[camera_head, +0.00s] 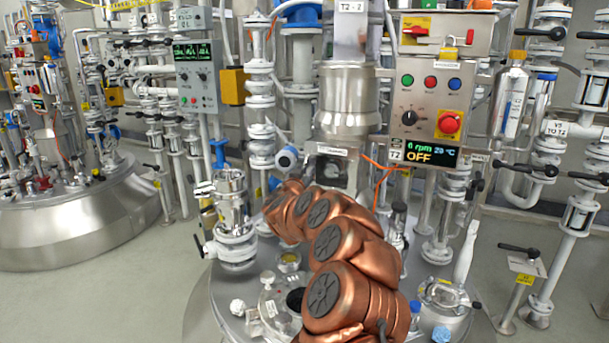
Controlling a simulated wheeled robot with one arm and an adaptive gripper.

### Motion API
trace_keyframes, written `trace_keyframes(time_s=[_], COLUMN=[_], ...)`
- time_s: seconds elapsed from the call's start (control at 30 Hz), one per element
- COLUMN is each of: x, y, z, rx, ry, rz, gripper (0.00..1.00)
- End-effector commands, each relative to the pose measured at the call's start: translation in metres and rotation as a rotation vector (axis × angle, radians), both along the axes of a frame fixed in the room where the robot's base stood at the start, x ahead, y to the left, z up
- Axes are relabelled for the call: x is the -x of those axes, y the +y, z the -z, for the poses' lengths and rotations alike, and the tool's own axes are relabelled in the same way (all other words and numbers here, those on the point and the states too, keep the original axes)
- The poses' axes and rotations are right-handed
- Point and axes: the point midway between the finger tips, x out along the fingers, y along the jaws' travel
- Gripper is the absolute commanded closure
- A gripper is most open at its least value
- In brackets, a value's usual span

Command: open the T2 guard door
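The T2 reactor stands in front of me, with a steel drive housing (345,98) labelled T2-2 above its lid. Below the housing is a boxy metal frame (331,151) with a small label on its upper edge. This may be the guard, but my arm covers its lower part, so I cannot tell whether a door there is open or shut. The T2 control box (432,110) hangs to the right; its display (430,156) reads 6 rpm and OFF. My copper-coloured arm reaches up and left across the lid. My gripper is hidden behind the arm.
The reactor lid (205,300) is crowded with a sight-glass fitting (234,210) at left and a round steel port (443,300) at right. Orange cable hangs beside the control box. Piping with black valve handles (521,250) stands at right. Open floor (110,300) lies at left.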

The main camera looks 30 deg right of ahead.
Motion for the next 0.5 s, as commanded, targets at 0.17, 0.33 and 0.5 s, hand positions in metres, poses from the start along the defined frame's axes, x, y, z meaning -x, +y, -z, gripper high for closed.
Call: trace_keyframes(time_s=[0.17,0.33,0.5], x=[-0.0006,-0.0006,-0.0006], y=[-0.0005,-0.0004,-0.0004], z=[0.0,0.0001,0.0002], rx=[0.0,0.0,0.0], ry=[0.0,0.0,0.0], rz=[0.0,-0.001,-0.001], gripper=[0.63,0.7,0.87])
